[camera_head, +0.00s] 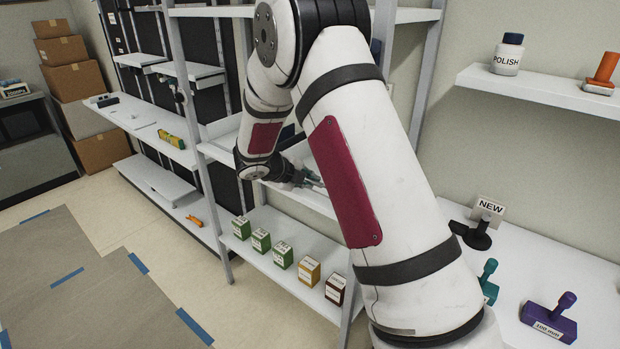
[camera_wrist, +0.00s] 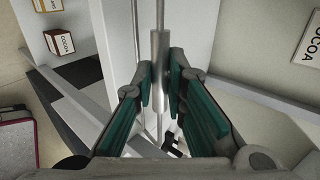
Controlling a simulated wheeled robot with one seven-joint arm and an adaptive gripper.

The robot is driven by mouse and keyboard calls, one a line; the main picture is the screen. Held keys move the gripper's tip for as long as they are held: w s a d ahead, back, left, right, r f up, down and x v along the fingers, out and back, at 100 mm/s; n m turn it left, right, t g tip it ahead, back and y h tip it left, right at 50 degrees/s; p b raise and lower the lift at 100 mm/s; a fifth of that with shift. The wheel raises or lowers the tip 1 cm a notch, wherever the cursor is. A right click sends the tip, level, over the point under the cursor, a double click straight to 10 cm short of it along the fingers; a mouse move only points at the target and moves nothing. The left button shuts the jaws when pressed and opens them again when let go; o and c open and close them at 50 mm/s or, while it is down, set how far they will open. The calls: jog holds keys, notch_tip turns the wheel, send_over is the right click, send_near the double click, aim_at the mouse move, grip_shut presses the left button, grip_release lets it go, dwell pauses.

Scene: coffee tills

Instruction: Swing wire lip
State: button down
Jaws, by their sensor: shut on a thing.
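In the wrist view, the wire lip (camera_wrist: 158,52) shows as a thin metal rod with a thicker grey sleeve, running up the middle of the picture. My gripper (camera_wrist: 160,78), with green pads, is shut on the thicker part. Thin wire continues below, between the fingers. In the head view, my gripper (camera_head: 313,183) is at the middle shelf of the white rack, partly hidden behind my arm. The lip's full length and its hinge cannot be made out there.
Several small boxes (camera_head: 261,240) stand on the shelf below. A cocoa box (camera_wrist: 60,43) shows at upper left in the wrist view. A grey rack post (camera_head: 197,120) stands left of my arm. A counter with stamps (camera_head: 549,318) is at right. Floor at left is clear.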

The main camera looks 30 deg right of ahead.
jog(key=shift+s+f, duration=0.1)
jog(key=shift+s+a+f, duration=0.3)
jog(key=shift+a, duration=0.35)
jog(key=shift+s+a+f, duration=0.25)
jog(key=shift+a+f, duration=0.2)
jog(key=shift+a, duration=0.15)
jog(key=shift+s+a+f, duration=0.15)
jog(key=shift+a+f, duration=0.35)
jog(key=shift+f, duration=0.15)
